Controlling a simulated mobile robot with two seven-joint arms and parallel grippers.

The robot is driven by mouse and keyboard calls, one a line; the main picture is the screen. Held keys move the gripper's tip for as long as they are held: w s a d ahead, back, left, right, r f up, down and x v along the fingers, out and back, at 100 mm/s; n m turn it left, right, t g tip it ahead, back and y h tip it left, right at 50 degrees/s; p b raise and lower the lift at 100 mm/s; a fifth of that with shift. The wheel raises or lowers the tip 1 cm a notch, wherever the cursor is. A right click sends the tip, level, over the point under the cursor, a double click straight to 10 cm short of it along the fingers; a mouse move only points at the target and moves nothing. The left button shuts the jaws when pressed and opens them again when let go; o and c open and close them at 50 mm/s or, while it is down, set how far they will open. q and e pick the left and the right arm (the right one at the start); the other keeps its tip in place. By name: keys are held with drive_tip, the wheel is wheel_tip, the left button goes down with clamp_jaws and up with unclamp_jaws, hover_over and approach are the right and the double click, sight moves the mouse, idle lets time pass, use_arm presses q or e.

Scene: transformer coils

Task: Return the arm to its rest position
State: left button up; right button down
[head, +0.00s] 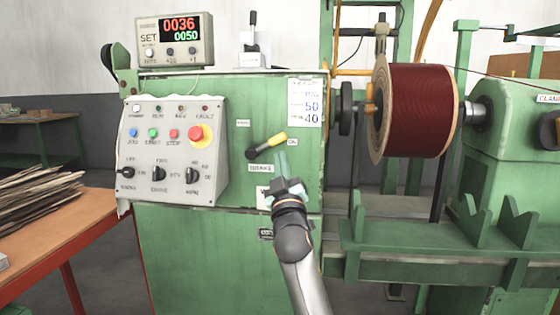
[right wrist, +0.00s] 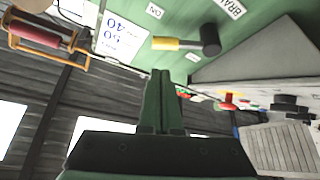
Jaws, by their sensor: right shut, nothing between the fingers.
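My right gripper (head: 282,152) is in front of the green machine cabinet (head: 230,255), just below a lever with a yellow handle (head: 272,140). In the right wrist view its two green fingers (right wrist: 161,85) are together with nothing between them. The lever also shows there (right wrist: 185,43), beyond the fingertips and apart from them as far as I can tell. The lever points up and to the right, near an ON label. My right arm comes up from the bottom of the head view. My left gripper is out of view.
A grey control panel (head: 172,185) with buttons and a red emergency knob is left of the arm. A dark red wire coil (head: 420,110) is mounted at the right, above green V-shaped supports (head: 475,222). A wooden table (head: 75,220) with stacked strips stands at the left.

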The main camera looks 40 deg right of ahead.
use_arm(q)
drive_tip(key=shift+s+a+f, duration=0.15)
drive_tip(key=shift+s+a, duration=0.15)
use_arm(e)
drive_tip(key=shift+s+a+f, duration=0.2)
drive_tip(key=shift+s, duration=0.15)
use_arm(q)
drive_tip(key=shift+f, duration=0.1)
